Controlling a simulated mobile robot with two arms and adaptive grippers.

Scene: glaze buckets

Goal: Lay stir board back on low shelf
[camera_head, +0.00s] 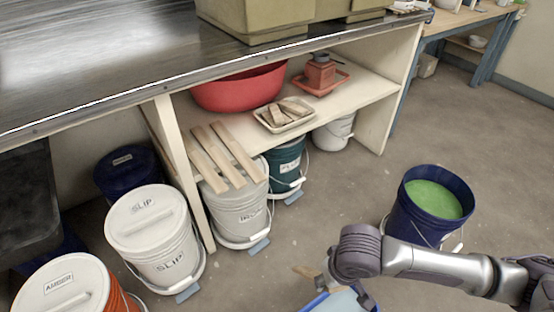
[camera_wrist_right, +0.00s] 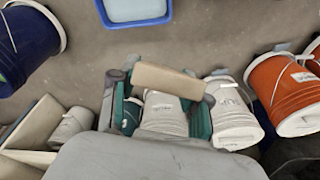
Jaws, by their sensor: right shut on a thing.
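My right gripper (camera_head: 326,280) is low over the floor in the head view, mostly hidden behind its own wrist. It is shut on a pale wooden stir board (camera_wrist_right: 168,80), which lies across the fingers in the right wrist view. A short end of the board (camera_head: 305,271) sticks out left of the gripper in the head view. The low shelf (camera_head: 345,101) is under the counter, up and left of the gripper and apart from it. Other wooden boards (camera_head: 222,155) lie on its left part and jut over its front edge. My left gripper is out of view.
The shelf also holds a red basin (camera_head: 240,88), a tray of wood pieces (camera_head: 285,115) and a red dish (camera_head: 322,82). Lidded buckets, including SLIP (camera_head: 157,240) and IRON (camera_head: 236,207), stand along its front. A blue tub (camera_head: 343,302) and green-filled bucket (camera_head: 430,205) are near my arm.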

